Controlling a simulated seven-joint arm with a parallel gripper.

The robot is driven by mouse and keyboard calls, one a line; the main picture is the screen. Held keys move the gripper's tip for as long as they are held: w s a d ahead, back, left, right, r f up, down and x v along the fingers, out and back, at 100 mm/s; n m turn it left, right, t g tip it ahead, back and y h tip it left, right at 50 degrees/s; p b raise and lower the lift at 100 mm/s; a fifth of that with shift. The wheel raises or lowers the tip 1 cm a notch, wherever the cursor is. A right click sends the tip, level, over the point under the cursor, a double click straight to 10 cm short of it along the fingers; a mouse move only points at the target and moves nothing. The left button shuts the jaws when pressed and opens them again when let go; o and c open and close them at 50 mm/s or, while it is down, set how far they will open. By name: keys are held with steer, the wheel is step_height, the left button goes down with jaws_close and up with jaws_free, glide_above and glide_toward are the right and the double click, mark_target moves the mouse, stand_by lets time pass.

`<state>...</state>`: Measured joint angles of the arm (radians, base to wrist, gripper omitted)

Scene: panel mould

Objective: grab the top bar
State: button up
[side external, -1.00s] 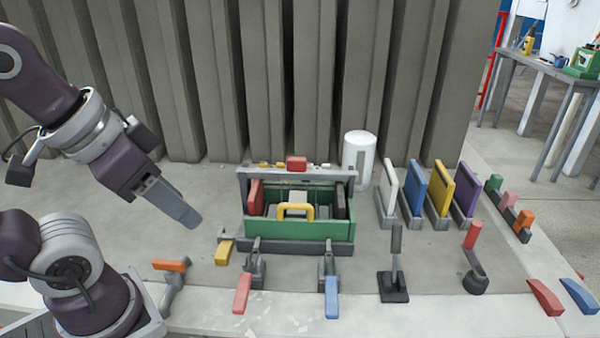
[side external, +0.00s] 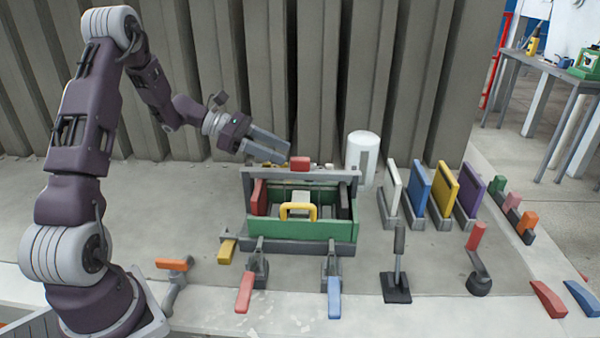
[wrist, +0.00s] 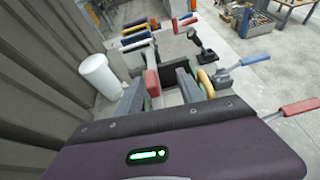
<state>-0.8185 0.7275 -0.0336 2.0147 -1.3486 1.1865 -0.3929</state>
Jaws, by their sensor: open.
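The top bar (side external: 325,175) is a grey horizontal bar across the top of the green panel mould (side external: 290,230). A red block (side external: 300,163) sits at the middle of the bar, and it also shows in the wrist view (wrist: 152,83). My gripper (side external: 287,155) is open and empty, slanting down from the upper left just above and left of the red block. In the wrist view the red block appears between my two grey fingers. I cannot tell whether a finger touches it.
A white cylinder (side external: 360,158) stands behind the mould's right end. White, blue, yellow and purple panels (side external: 417,187) stand to the right. Red and blue clamp handles (side external: 334,298) stick out in front. The ribbed wall (side external: 330,80) is close behind.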

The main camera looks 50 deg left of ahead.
mark_target(294, 158)
steer(key=shift+w+a+f+n+t, duration=0.3)
steer(key=shift+a+f+n, duration=0.15)
steer(key=shift+a, duration=0.2)
steer(key=x, duration=0.7)
steer(key=shift+w+a+f, duration=0.15)
steer(key=shift+a+f, duration=0.1)
steer(key=shift+a, duration=0.15)
jaws_close()
